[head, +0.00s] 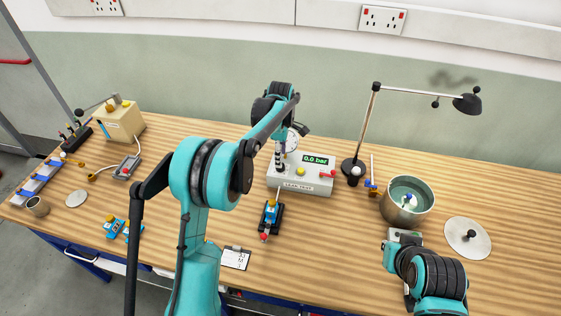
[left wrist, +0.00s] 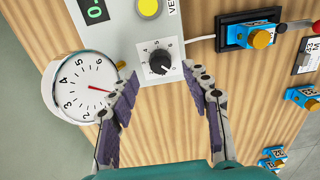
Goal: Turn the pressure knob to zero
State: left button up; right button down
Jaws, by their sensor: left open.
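The grey leak-test box (head: 312,185) stands mid-table; its green display (head: 315,159) reads 0.0 bar. Its black pressure knob (left wrist: 160,62) shows in the left wrist view with a numbered scale around it; its white mark points to the lower right, near the 0. The knob is hidden behind my arm in the head view. My left gripper (left wrist: 162,77) is open, its fingertips either side of the knob's near edge; I cannot tell whether they touch it. The white round gauge (left wrist: 82,88) sits left of the fingers, with its red needle pointing right. My right gripper (head: 402,238) shows partly at lower right.
A black lamp (head: 353,171) and a metal pot (head: 408,214) stand right of the box, with a round lid (head: 467,237) beyond. A blue-and-black part (head: 269,217) lies in front of the box. A beige box (head: 119,122) stands at left.

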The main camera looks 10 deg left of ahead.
pick_arm(q)
notch_tip(320, 180, up, 8)
dwell(0.4)
jog(key=shift+s, duration=0.1)
jog(key=s+a+r+m+t+b, duration=0.1)
jog(key=s+r+m+t, duration=0.1)
jog(key=s+m, duration=0.45)
jog(key=s+a+r+m+t+b, duration=0.1)
jog(key=s+r+m+t+b, duration=0.15)
jog(key=s, duration=0.75)
jog(key=s+f+m+t, duration=0.1)
jog(key=s+f+m, duration=0.3)
jog(key=s, duration=0.3)
jog(key=s+f+m+t+b, duration=0.1)
jog(key=s+f+m, duration=0.4)
jog(key=s, duration=0.3)
jog(key=shift+a+t, duration=0.3)
jog(key=shift+t, duration=0.05)
